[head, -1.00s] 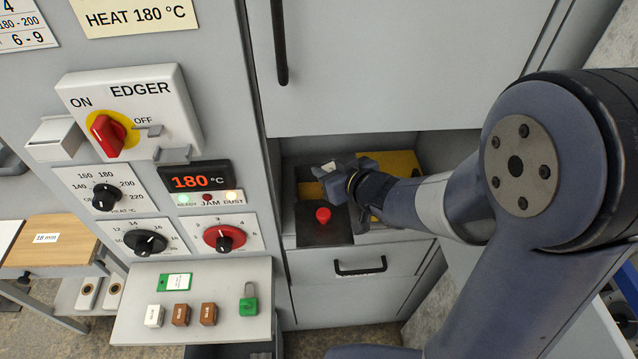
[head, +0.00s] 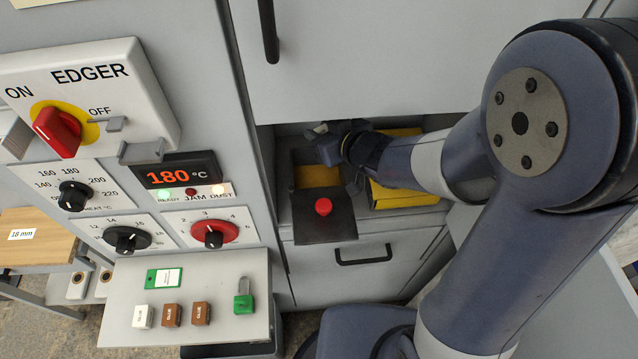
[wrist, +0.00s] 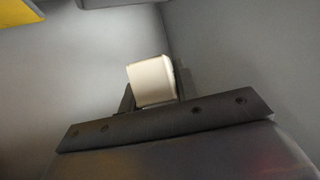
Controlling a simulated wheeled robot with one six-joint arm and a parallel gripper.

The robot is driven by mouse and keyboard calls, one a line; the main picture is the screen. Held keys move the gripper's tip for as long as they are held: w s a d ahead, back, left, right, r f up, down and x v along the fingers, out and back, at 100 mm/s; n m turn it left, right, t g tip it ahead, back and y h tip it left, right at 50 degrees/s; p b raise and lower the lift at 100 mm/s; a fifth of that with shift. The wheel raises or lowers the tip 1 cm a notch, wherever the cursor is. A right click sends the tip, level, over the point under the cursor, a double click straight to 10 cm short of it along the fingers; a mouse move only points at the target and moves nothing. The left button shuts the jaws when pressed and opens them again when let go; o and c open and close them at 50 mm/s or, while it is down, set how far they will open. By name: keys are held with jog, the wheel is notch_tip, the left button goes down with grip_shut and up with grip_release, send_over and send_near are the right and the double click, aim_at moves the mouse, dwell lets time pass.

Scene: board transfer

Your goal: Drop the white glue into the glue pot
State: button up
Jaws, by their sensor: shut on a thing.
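My gripper (head: 324,130) is inside the recess under the large grey door, above its back left part. In the wrist view my gripper (wrist: 155,95) is shut on a white block (wrist: 150,80), the white glue, with a dark finger on each side. In the recess a dark plate with a red knob (head: 323,207) sits in front of a yellow surface (head: 317,176). I cannot tell for sure which part is the glue pot. Another white block marked GLUE (head: 142,316) stands on the small shelf.
Two brown glue blocks (head: 172,315) and a green padlock (head: 243,303) are on the grey shelf (head: 120,290). The EDGER switch panel (head: 90,95) is on the left; its display reads 180 °C. A yellow piece (head: 395,193) lies under my arm. Recess walls are close around my gripper.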

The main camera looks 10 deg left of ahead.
notch_tip(320, 180, down, 3)
jog(key=shift+r+b, duration=0.15)
jog(key=shift+b, duration=0.75)
jog(key=o, duration=1.1)
jog(key=shift+c, duration=0.2)
jog(key=shift+r, duration=0.1)
jog(key=p+v, duration=0.2)
jog(key=v, duration=0.8)
jog(key=shift+s+d+p, duration=0.25)
jog(key=shift+d+p, duration=0.05)
jog(key=shift+p, duration=0.05)
